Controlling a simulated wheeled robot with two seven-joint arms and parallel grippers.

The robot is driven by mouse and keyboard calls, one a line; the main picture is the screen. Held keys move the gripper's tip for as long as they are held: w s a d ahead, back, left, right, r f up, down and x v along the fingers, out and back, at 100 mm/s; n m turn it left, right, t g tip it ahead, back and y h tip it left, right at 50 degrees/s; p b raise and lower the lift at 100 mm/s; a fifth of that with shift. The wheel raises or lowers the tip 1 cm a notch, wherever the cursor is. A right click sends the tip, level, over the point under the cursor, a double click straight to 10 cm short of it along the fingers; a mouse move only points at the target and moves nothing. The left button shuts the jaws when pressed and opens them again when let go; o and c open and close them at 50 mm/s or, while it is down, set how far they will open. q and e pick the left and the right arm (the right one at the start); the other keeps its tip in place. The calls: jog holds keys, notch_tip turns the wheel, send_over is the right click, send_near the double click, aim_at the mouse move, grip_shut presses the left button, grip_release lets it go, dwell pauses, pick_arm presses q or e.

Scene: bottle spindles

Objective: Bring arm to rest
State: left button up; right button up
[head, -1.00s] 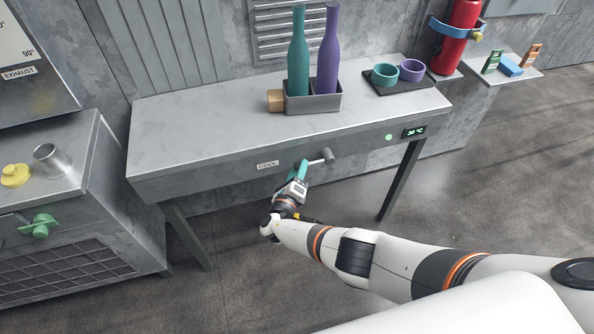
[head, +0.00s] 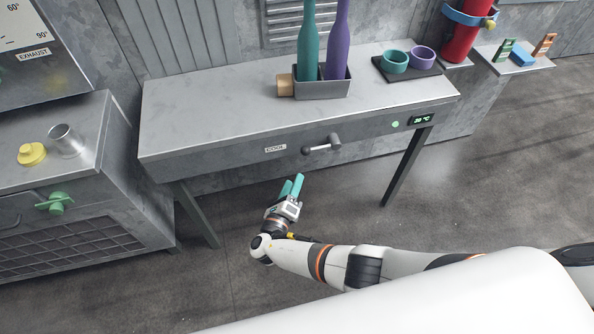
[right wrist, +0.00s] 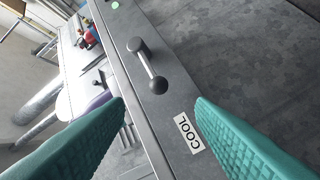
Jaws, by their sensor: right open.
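My right gripper (head: 292,187) is in front of the metal table, below its front edge, with its teal fingers apart and nothing between them. In the right wrist view the two teal fingers (right wrist: 160,118) stand wide apart. The grey lever handle (head: 321,146) on the table's front panel is clear of the gripper; it also shows in the right wrist view (right wrist: 148,66). The COOL label (head: 275,148) is left of the handle. My left gripper is not in view.
On the table (head: 200,110) stand a grey holder (head: 322,88) with a teal bottle (head: 307,50) and a purple bottle (head: 337,45), and a dark tray (head: 410,74) with two cups. A cabinet (head: 90,190) with a green valve handle (head: 57,203) is at left. The floor right of the table is clear.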

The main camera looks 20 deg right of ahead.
jog(key=shift+s+a, duration=0.2)
jog(key=shift+s, duration=0.15)
dwell(0.3)
jog(key=s+d+f+m+g+y, duration=0.2)
jog(key=s+d+f+m+g, duration=0.2)
jog(key=s+f+m+g, duration=0.55)
jog(key=s+d+f+m+g+y, duration=0.2)
jog(key=s+d+f+m+y, duration=0.3)
jog(key=s+f, duration=0.9)
jog(key=s+d+f+m+g+y, duration=0.1)
jog(key=s+f+m, duration=0.2)
jog(key=s+m, duration=0.7)
jog(key=s+d+f+m+g+y, duration=0.1)
jog(key=s+f+m, duration=0.3)
jog(key=s+m, duration=0.6)
jog(key=d+m+y, duration=0.1)
jog(key=m, duration=0.2)
jog(key=shift+s+d+f+m, duration=0.15)
jog(key=shift+d+f+m, duration=0.05)
jog(key=shift+d+m, duration=0.15)
